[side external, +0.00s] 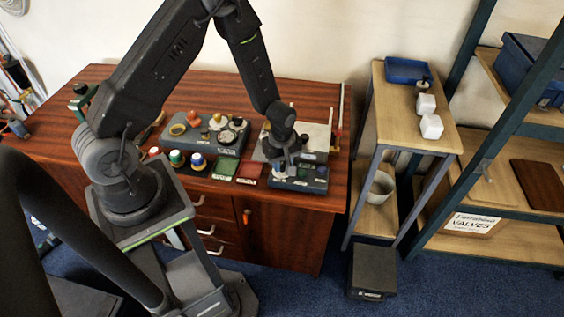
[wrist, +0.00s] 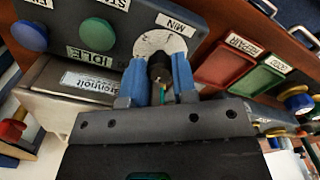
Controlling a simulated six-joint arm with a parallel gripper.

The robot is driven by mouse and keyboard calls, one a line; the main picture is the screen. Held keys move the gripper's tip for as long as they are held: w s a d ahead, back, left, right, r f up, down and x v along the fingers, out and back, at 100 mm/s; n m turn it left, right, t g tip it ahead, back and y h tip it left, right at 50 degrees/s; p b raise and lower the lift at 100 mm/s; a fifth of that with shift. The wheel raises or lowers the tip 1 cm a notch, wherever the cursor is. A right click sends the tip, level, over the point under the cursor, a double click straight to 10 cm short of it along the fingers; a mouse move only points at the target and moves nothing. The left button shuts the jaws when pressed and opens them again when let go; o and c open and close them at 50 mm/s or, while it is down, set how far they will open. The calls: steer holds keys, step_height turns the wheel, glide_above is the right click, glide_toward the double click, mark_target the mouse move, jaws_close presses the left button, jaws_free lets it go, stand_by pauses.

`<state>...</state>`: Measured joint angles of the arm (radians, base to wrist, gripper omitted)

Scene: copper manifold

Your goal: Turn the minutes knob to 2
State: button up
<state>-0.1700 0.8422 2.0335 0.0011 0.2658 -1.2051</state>
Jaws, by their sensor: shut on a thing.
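The minutes knob (wrist: 158,68) is a dark knob on a round white dial (wrist: 157,42) marked "MIN" in the wrist view. It sits on a dark control box (wrist: 120,18). My gripper (wrist: 160,64) has its two blue fingers shut on the knob, one on each side. The dial's numbers and the knob's pointer are too small or hidden to read. In the side view my gripper (side external: 279,166) reaches down to the same control box (side external: 312,186) at the front right of the wooden cabinet; the knob is hard to make out there.
Beside the dial are a blue button (wrist: 97,34) and a green one (wrist: 30,36). A device with a "Stennolt"-like label (wrist: 95,82) stands close by.

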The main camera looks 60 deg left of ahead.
steer(key=shift+c, duration=0.6)
steer(key=shift+m, duration=0.4)
steer(key=m, duration=1.3)
steer(key=shift+m, duration=0.3)
steer(key=m, duration=0.4)
steer(key=shift+m, duration=0.3)
steer(key=m, duration=0.4)
steer(key=shift+m, duration=0.4)
